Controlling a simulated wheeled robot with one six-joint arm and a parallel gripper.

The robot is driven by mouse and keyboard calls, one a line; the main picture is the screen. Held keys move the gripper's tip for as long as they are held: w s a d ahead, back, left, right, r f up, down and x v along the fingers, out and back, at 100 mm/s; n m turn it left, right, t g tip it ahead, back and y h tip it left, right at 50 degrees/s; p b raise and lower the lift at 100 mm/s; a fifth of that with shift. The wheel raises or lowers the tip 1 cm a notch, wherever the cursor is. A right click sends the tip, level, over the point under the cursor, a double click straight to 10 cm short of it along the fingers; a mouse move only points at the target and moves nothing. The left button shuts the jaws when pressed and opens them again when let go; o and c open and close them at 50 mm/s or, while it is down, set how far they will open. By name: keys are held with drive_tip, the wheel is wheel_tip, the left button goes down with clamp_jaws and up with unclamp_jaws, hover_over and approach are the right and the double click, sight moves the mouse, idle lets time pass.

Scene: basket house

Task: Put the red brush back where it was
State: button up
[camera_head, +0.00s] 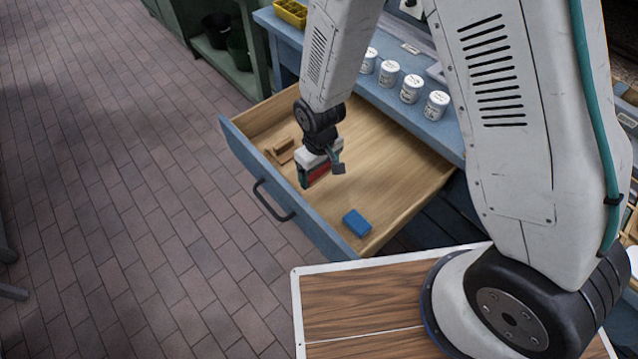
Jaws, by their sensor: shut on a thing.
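My gripper (321,171) is shut on the red brush (316,175), of which a small red part shows between the dark fingers. The rest of the brush is hidden by the gripper. Both are over the open blue drawer (300,213), near its front wall. I cannot tell whether the brush touches the drawer's wooden floor. A blue block-like item (357,223) lies in the drawer's near right corner. A brown wooden item (280,151) lies at the left, beside the gripper.
Several white cans (388,74) stand in a row on the blue worktop (425,122) behind the drawer. A yellow tray (291,13) sits at its far left. The drawer floor right of the gripper is bare. Open brick floor (120,190) lies left.

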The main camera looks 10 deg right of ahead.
drive_tip(key=shift+f, duration=3.1)
drive_tip(key=o, duration=0.9)
drive_tip(key=shift+f, duration=0.1)
drive_tip(key=shift+o, duration=0.2)
wheel_tip(320, 180, up, 13)
drive_tip(key=shift+f, duration=0.2)
wheel_tip(320, 180, up, 8)
drive_tip(key=m, duration=0.1)
hover_over(319, 189)
drive_tip(key=d, duration=0.4)
drive_tip(key=s+d+r+m, duration=0.25)
drive_tip(key=d+r, duration=0.45)
drive_tip(key=r, duration=0.4)
drive_tip(key=s+d+r+m, duration=0.1)
drive_tip(key=s+d+r, duration=0.4)
drive_tip(key=s, duration=0.3)
drive_tip(key=s+d+r+m+t, duration=0.1)
drive_tip(key=s+d+r+m, duration=0.1)
drive_tip(key=s+d+r, duration=0.2)
drive_tip(key=s+r, duration=0.3)
drive_tip(key=s, duration=0.2)
drive_tip(key=shift+d, duration=0.35)
